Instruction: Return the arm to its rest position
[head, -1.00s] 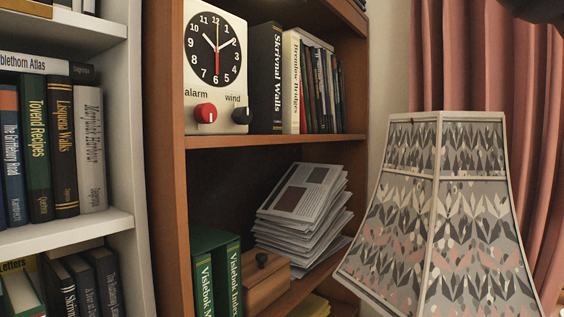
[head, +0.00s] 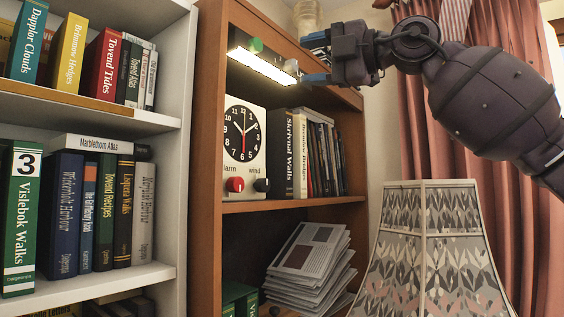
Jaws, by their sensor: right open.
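My right arm comes in from the right side of the head view, raised in front of the curtain. Its right gripper (head: 312,58) is at the upper middle, pointing left toward the bookcase's lit strip. Its fingers are apart and I see nothing held between them. My left gripper is not in view.
A brown bookcase (head: 207,150) holds a clock box (head: 243,148), books and stacked papers (head: 308,262). A patterned lampshade (head: 430,250) stands below my arm. White shelves (head: 160,278) fill the left.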

